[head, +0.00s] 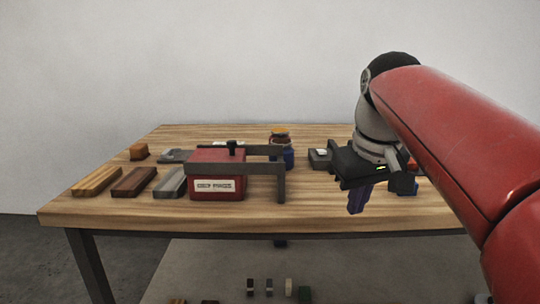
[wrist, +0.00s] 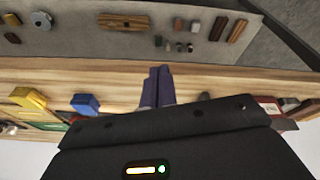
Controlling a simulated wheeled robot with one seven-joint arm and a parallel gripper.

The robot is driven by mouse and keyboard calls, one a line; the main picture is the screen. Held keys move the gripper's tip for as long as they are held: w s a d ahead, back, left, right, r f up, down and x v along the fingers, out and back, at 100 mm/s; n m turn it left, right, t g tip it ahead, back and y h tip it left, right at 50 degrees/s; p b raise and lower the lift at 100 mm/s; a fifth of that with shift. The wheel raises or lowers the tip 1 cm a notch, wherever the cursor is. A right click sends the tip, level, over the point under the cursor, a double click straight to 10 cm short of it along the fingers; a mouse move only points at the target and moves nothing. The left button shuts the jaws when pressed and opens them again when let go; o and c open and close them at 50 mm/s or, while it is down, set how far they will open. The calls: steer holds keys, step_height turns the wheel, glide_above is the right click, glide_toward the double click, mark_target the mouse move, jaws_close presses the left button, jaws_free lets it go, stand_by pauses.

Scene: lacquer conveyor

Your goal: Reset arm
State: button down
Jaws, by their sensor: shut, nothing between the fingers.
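My gripper (head: 356,198) hangs over the right part of the wooden table (head: 330,217), at the end of my red arm. Its purple-blue fingers point down and are shut with nothing between them. In the wrist view the fingers (wrist: 158,87) lie together in front of the table's edge. In the head view my gripper is to the right of the red box and appears clear of the things around it. My arm hides the table's right end in the head view.
A red labelled box (head: 218,190) with a grey bracket (head: 281,182) stands mid-table. Wooden and grey blocks (head: 134,182) lie at left. Jars (head: 281,152) stand behind. A blue block (wrist: 85,103) is near my gripper. Small items (head: 289,287) lie on a lower grey surface. The table's front middle is bare.

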steer(key=s+f+m+t, duration=0.1)
steer(key=s+f, duration=0.6)
steer(key=f, duration=0.2)
steer(key=s+f+m+t, duration=0.1)
steer(key=s+f+m, duration=0.1)
steer(key=s+f, duration=0.5)
steer(key=shift+s+d+f, duration=0.25)
steer(key=shift+d+f, duration=0.05)
steer(key=shift+f, duration=1.4)
